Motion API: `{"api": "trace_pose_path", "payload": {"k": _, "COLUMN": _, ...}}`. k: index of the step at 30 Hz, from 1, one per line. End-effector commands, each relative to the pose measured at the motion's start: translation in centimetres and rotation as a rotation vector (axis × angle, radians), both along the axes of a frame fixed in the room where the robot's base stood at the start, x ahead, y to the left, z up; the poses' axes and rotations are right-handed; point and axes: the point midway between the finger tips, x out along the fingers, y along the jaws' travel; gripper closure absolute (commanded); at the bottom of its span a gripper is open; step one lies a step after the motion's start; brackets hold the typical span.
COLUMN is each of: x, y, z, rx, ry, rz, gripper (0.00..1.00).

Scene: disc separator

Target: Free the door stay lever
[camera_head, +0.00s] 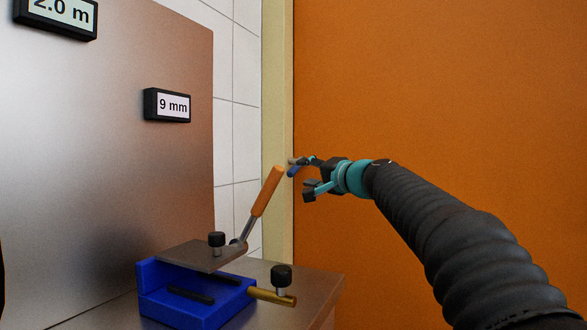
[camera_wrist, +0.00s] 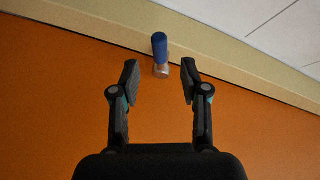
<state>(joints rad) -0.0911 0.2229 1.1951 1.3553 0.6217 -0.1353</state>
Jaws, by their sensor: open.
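A short lever with a blue grip (camera_wrist: 159,45) and a metal base is mounted at the edge of the orange door (camera_wrist: 50,100), beside the cream frame. It seems to be the door stay lever. In the head view, its blue grip (camera_head: 293,171) shows small and partly hidden near the fingers. My gripper (camera_wrist: 159,77) is open, with one finger on each side of the lever's metal base in the picture. No contact shows, and I cannot tell the remaining depth. In the head view, my gripper (camera_head: 305,177) is in front of the door's left edge.
A blue fixture (camera_head: 180,309) with a grey plate, black knobs and an orange-handled lever (camera_head: 268,191) stands on a metal bench (camera_head: 318,278), left of and below my gripper. A metal panel (camera_head: 110,150) with labels reading "2.0 m" and "9 mm" stands behind it.

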Motion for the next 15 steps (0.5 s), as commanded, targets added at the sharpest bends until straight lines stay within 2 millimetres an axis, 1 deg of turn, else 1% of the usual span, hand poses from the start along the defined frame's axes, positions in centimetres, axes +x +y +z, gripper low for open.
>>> {"api": "trace_pose_path", "payload": {"k": 1, "x": 0.8, "y": 0.7, "z": 0.2, "rx": 0.000, "ry": 0.002, "rz": 0.001, "gripper": 0.55}}
{"api": "trace_pose_path", "payload": {"k": 6, "x": 3.1, "y": 2.5, "z": 0.2, "rx": 0.001, "ry": 0.002, "rz": 0.001, "gripper": 0.55}}
{"api": "trace_pose_path", "payload": {"k": 12, "x": 4.7, "y": 3.9, "z": 0.1, "rx": -0.001, "ry": 0.001, "rz": 0.000, "gripper": 0.55}}
{"api": "trace_pose_path", "payload": {"k": 15, "x": 5.1, "y": 4.2, "z": 0.1, "rx": 0.000, "ry": 0.000, "rz": -0.001, "gripper": 0.55}}
